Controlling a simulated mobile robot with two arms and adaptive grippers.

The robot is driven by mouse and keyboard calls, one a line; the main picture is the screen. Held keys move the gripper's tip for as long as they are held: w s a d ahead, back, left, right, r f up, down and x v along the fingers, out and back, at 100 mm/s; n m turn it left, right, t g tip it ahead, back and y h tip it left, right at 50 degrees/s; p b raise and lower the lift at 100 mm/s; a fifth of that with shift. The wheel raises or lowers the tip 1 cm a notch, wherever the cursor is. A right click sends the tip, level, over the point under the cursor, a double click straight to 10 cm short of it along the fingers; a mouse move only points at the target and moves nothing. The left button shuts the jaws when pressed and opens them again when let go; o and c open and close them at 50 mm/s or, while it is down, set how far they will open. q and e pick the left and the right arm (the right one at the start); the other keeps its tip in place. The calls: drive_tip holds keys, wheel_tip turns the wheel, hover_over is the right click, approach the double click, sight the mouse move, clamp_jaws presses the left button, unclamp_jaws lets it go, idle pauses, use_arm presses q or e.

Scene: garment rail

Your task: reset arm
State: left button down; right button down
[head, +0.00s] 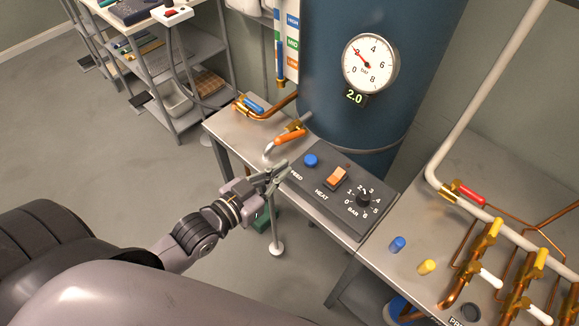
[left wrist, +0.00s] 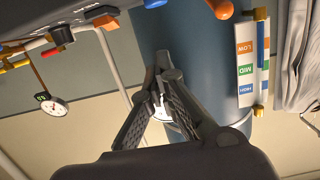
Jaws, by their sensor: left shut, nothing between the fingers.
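My left gripper (head: 274,172) is in the middle of the head view, just off the left edge of the grey control panel (head: 320,228). Its fingers are closed with nothing between them. In the left wrist view the fingers of my left gripper (left wrist: 166,75) meet at their tips in front of the blue tank. The panel bears a blue button (head: 310,160), an orange HEAT switch (head: 337,178) and a black BAR dial (head: 363,199). An orange-handled tap (head: 290,136) is a little above the gripper. My right gripper does not show.
The blue tank (head: 365,112) stands behind the panel with a round gauge (head: 370,63) and a 2.0 display (head: 355,97). Copper pipes with yellow and white valves (head: 487,276) fill the lower right. A shelf rack (head: 170,75) stands upper left. Open floor (head: 80,140) lies left.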

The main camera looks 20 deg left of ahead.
use_arm(q)
drive_tip(key=shift+s+a, duration=0.1)
idle(0.5)
drive_tip(key=s+a+f+n+g+y, duration=0.1)
drive_tip(key=s+a+f+g, duration=0.15)
drive_tip(key=f, duration=0.95)
drive_tip(key=s+a+f+g+y, duration=0.2)
drive_tip(key=s+f, duration=0.1)
drive_tip(key=f, duration=0.8)
drive_tip(key=s+a+f+n+g+y, duration=0.1)
drive_tip(key=s+a+f+g, duration=0.15)
drive_tip(key=f, duration=0.95)
drive_tip(key=s+d+f+g, duration=0.1)
drive_tip(key=s+f+g, duration=0.2)
drive_tip(key=s+f, duration=0.5)
drive_tip(key=s+d+f+g+y, duration=0.1)
drive_tip(key=s+f+g, duration=0.3)
drive_tip(key=s+f, duration=0.5)
drive_tip(key=s, duration=0.8)
drive_tip(key=shift+s+f+b, duration=0.2)
drive_tip(key=shift+s+b, duration=0.05)
drive_tip(key=shift+b, duration=0.05)
